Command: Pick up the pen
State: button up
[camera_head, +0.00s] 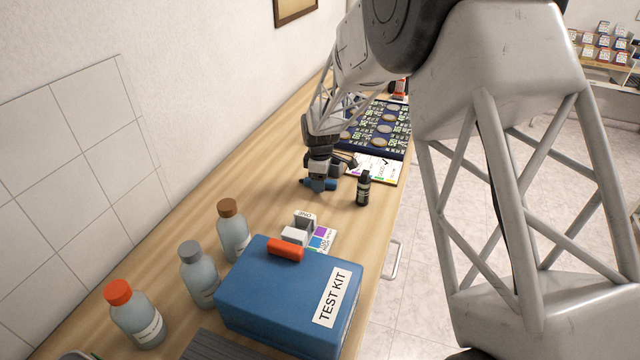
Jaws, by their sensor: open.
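My gripper (320,184) is at the far end of my arm, low over the wooden counter, left of a small black bottle. Its blue-tipped end is small in this view, and it is open. I cannot clearly make out a pen; the area around the gripper is small and partly covered by my arm. A white sheet with a check mark (376,167) lies just beyond the gripper, near the counter's right edge.
The black bottle (363,188) stands upright close to the gripper. A blue test kit box (262,308) with an orange piece on top (285,249) is nearer. Several capped bottles, including an orange-capped one (136,318), stand along the left. A dark blue tray (400,150) lies beyond.

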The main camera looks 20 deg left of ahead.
dwell(0.3)
jog(key=c, duration=1.1)
jog(key=shift+o, duration=0.2)
jog(key=shift+r, duration=0.1)
notch_tip(320, 180, up, 10)
dwell(0.4)
